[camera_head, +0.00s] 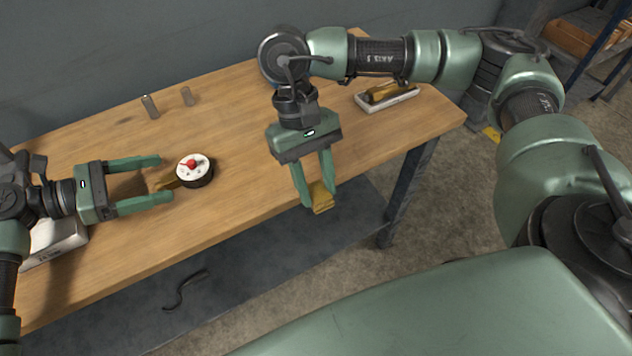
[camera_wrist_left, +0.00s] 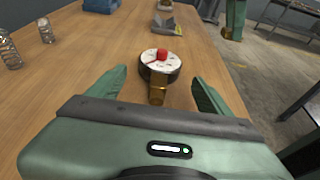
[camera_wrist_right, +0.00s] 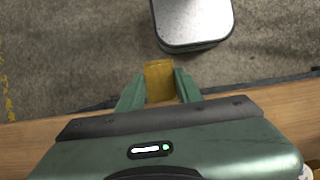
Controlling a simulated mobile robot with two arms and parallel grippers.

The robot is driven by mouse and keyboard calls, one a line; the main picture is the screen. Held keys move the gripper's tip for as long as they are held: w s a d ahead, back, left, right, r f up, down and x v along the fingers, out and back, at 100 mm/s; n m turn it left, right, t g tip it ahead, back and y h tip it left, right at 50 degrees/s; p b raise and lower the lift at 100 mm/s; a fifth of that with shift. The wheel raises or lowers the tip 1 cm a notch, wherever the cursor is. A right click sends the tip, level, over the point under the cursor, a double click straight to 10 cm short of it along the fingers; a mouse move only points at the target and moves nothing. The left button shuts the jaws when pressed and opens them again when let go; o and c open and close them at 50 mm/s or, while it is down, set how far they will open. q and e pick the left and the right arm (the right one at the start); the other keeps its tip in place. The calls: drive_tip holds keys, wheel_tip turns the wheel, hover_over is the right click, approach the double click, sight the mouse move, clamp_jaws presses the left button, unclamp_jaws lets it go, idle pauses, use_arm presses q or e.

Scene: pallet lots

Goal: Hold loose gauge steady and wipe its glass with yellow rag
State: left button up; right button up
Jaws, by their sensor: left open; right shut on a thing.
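The loose gauge (camera_head: 196,168), round with a white face, a red piece on top and a dark rim, lies on the wooden table with its brass stem (camera_head: 166,184) pointing toward my left gripper. My left gripper (camera_head: 165,178) is open, its fingers on either side of the stem and apart from it. In the left wrist view the gauge (camera_wrist_left: 160,66) sits just beyond the fingertips. My right gripper (camera_head: 319,198) is shut on the folded yellow rag (camera_head: 322,199), pointing down near the table's front edge. The rag (camera_wrist_right: 158,80) also shows between the fingers in the right wrist view.
A light tray (camera_head: 405,100) with a brownish item is at the right end. A pale box (camera_head: 58,242) is at the left. The table between gauge and right gripper is clear.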

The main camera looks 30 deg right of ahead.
sight(177, 174)
use_arm(q)
drive_tip(key=p+x, duration=0.1)
drive_tip(key=x, duration=0.2)
drive_tip(key=shift+d, duration=0.25)
use_arm(e)
drive_tip(key=shift+r, duration=0.5)
use_arm(q)
drive_tip(key=shift+d+f+p, duration=0.3)
drive_tip(key=shift+d+p, duration=0.15)
drive_tip(key=shift+d, duration=0.2)
use_arm(e)
drive_tip(key=shift+r, duration=0.15)
use_arm(q)
drive_tip(key=c, duration=0.9)
drive_tip(key=o, duration=1)
drive_tip(key=shift+c, duration=0.2)
drive_tip(key=c, duration=1.6)
